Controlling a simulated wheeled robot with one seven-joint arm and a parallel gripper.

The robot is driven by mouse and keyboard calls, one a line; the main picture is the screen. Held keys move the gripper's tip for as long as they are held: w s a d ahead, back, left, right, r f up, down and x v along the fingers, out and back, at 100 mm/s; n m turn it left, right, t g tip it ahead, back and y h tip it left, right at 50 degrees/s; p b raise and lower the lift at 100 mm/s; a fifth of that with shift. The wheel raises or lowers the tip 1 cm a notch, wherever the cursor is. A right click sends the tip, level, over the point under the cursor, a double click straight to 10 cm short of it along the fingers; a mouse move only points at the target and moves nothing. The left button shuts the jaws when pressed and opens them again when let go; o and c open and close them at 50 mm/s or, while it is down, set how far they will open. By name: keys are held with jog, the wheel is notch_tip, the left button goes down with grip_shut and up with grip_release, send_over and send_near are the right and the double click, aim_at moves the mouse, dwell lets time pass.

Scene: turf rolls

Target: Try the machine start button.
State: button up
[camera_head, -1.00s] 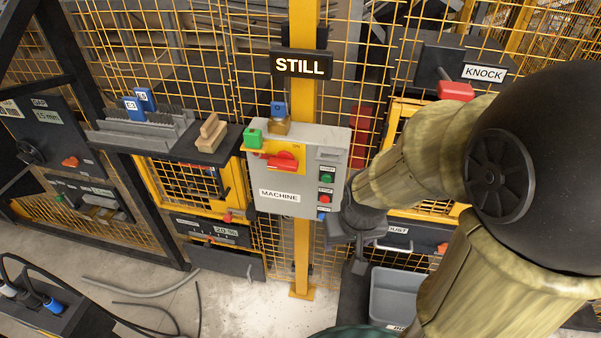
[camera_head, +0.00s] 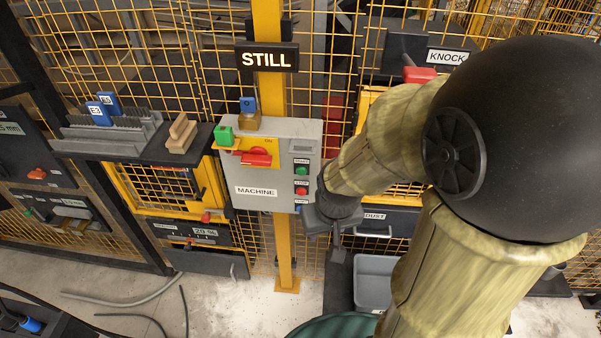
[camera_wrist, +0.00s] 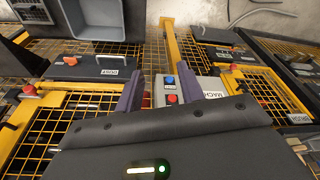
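The grey machine panel (camera_head: 221,179) is fixed to a yellow post, with a "MACHINE" label. On its right side are a green button (camera_head: 302,171) and a red button (camera_head: 301,190). A red rotary switch (camera_head: 256,156) sits on a yellow plate, with a brass padlock (camera_head: 249,123) above. In the wrist view the panel shows a blue button (camera_wrist: 170,80) and a red one (camera_wrist: 172,99); the green button is hidden there. My gripper (camera_wrist: 146,88) is open and empty, its two fingers apart. In the head view it is at the panel's lower right; contact cannot be told.
A lit sign (camera_head: 267,59) above the panel reads "STILL". A shelf (camera_head: 187,153) with a wooden block stands left, a red knob (camera_head: 419,74) by "KNOCK" right. A grey bin (camera_head: 373,284) is below. Yellow mesh fencing surrounds the panel.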

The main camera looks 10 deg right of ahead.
grip_shut()
dwell(1.4)
